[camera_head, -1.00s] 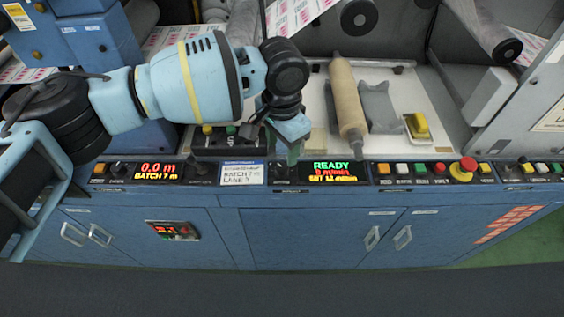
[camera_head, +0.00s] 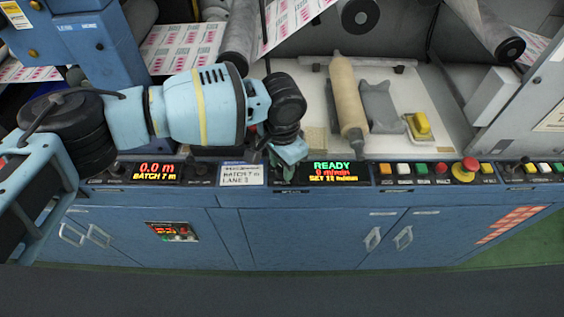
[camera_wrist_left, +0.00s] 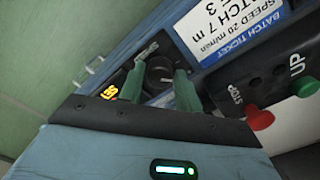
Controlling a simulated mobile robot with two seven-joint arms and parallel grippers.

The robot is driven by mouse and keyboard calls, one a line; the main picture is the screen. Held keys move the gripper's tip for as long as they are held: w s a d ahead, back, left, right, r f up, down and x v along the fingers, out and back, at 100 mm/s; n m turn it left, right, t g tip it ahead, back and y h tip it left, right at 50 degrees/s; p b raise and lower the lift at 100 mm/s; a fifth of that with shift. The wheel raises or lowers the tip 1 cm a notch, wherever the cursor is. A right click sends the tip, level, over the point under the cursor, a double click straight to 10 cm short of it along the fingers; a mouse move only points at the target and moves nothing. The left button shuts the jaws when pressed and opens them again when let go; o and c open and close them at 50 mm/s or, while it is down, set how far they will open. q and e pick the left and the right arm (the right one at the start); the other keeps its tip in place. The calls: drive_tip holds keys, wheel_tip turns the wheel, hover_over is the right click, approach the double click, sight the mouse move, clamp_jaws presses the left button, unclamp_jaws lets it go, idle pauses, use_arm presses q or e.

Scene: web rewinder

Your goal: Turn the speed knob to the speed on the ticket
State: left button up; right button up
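The batch ticket (camera_head: 241,174) is a white label on the front panel. In the left wrist view the ticket (camera_wrist_left: 225,30) reads SPEED 20 m/min, BATCH 7 m. The speed display (camera_head: 334,172) shows READY, 0 m/min and a SET line that looks like 12 m/min. My left gripper (camera_head: 284,172) is down at the panel between ticket and display, hiding the knob in the head view. In the left wrist view the black speed knob (camera_wrist_left: 160,72) lies between the green fingertips of my left gripper (camera_wrist_left: 161,82). The fingers look apart, and contact is unclear. My right gripper is out of view.
Red STOP (camera_wrist_left: 259,119) and green UP (camera_wrist_left: 305,86) buttons sit close beyond the ticket. Right of the display are several push buttons and a red emergency stop (camera_head: 469,164).

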use_arm(q)
drive_tip(key=c, duration=0.5)
drive_tip(key=shift+o, duration=0.2)
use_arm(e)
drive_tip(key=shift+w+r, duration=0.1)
use_arm(q)
drive_tip(key=shift+m+p, duration=0.45)
drive_tip(key=shift+m, duration=2.25)
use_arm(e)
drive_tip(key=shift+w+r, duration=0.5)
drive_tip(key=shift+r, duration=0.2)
use_arm(q)
drive_tip(key=shift+m, duration=0.4)
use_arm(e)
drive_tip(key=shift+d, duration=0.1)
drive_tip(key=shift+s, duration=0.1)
use_arm(q)
drive_tip(key=o, duration=1)
drive_tip(key=shift+c, duration=0.2)
